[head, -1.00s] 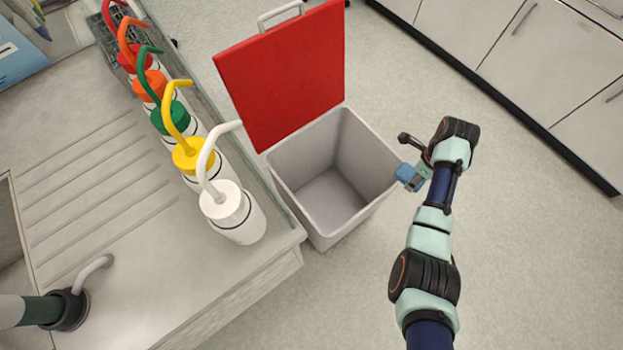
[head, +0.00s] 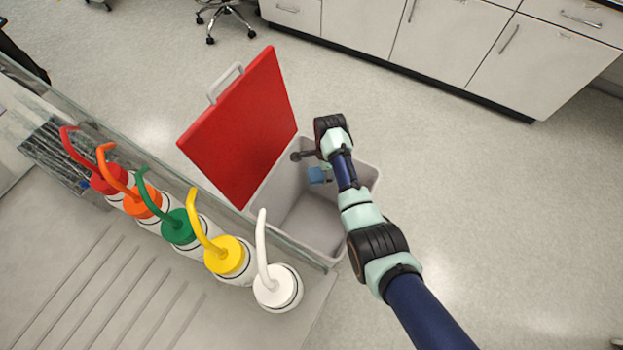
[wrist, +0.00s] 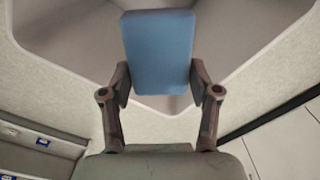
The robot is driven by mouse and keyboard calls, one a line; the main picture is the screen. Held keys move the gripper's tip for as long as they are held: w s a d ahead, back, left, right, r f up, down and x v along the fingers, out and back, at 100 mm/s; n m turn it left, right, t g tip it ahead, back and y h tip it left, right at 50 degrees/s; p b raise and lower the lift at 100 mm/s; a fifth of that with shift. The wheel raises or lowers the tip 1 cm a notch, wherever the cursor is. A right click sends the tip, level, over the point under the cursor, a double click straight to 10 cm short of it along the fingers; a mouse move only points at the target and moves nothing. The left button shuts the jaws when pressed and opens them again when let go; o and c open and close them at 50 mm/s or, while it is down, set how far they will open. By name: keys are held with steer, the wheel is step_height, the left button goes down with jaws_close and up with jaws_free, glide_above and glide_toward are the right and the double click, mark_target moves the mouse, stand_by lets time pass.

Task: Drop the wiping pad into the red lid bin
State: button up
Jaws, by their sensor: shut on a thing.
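The wiping pad (wrist: 158,50) is a blue rectangular block. My gripper (wrist: 158,82) is shut on it, with one finger against each side, in the wrist view. In the head view the pad (head: 318,175) hangs at my gripper (head: 325,168), over the opening of the red lid bin (head: 312,222). The bin is grey, and its red lid (head: 243,130) stands open on the left. In the wrist view the bin (wrist: 75,35) lies behind the pad, and the pad hides part of its inside. My arm covers the bin's right part in the head view.
Several white bottles with coloured caps, such as the white one (head: 278,288) and the yellow one (head: 230,257), stand along the counter edge left of the bin. White cabinets (head: 450,50) line the back. The floor (head: 480,210) to the right is clear.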

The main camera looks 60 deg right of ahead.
step_height(320, 180, down, 4)
steer(key=b, duration=0.3)
steer(key=shift+r, duration=0.15)
steer(key=o, duration=0.9)
step_height(320, 180, up, 12)
steer(key=shift+r, duration=0.1)
stand_by(0.3)
